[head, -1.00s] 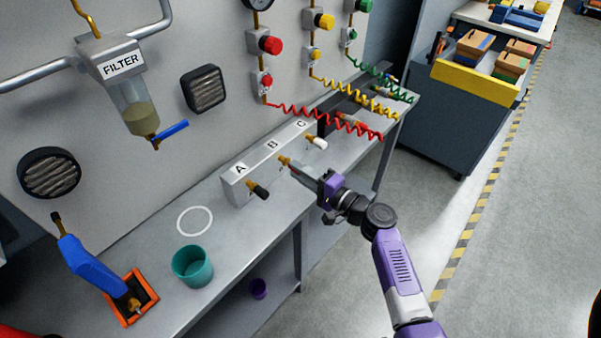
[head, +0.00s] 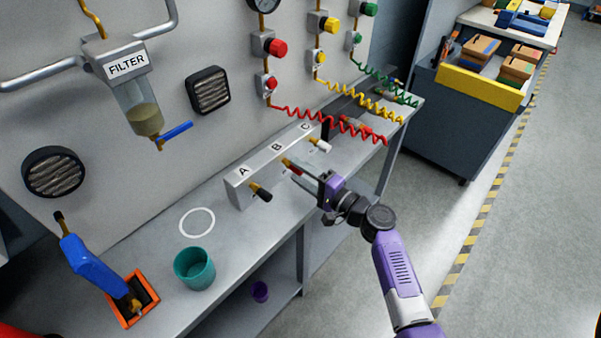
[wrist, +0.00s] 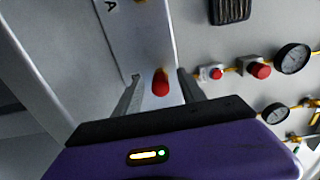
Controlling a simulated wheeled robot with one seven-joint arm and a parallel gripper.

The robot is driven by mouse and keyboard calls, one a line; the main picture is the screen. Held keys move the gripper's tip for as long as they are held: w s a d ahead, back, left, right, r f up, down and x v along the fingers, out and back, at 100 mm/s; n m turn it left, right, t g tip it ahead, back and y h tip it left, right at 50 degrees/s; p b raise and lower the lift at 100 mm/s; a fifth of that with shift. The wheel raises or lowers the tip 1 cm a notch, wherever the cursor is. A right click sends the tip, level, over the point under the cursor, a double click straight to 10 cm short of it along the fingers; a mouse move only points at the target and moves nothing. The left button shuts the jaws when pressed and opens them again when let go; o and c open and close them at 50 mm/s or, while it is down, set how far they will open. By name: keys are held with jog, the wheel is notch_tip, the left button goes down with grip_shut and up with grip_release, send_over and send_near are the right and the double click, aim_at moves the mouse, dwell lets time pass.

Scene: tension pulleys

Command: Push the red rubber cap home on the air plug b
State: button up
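The grey block (head: 240,193) labelled A, B and C stands on the bench against the wall panel. The red rubber cap (head: 296,169) sits at the outer end of the brass plug at B (head: 287,162), with brass showing behind it; how far it is pushed on I cannot tell. My gripper (head: 299,175) is open around the cap. In the wrist view the red cap (wrist: 160,83) lies between my gripper's two fingers (wrist: 160,92), with a gap on both sides.
Plug A wears a black cap (head: 261,192) and plug C a white cap (head: 321,145). Red, yellow and green coiled hoses (head: 320,118) hang beyond the block. A teal cup (head: 194,268) and a blue tool (head: 92,264) stand nearer on the bench.

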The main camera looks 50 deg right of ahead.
jog(key=s+b, duration=0.1)
jog(key=s, duration=0.7)
jog(key=shift+d, duration=0.15)
jog(key=shift+w, duration=0.1)
jog(key=s+d+f+g+h, duration=0.1)
jog(key=s+d+g+h, duration=0.1)
jog(key=d+h, duration=0.25)
jog(key=s+a+f+n+g+h, duration=0.1)
jog(key=s+a+n+g+h, duration=0.15)
jog(key=s+a, duration=0.35)
jog(key=s+a+r+n+y, duration=0.3)
jog(key=s+a+n, duration=0.4)
jog(key=s+a, duration=0.3)
jog(key=s+a+r+n+t+y, duration=0.1)
jog(key=s+a+r+n+y, duration=0.2)
jog(key=s+a+r+n, duration=0.3)
jog(key=s+a+n, duration=0.2)
jog(key=s+a, duration=0.2)
jog(key=shift+a+r, duration=0.25)
jog(key=shift+r, duration=0.05)
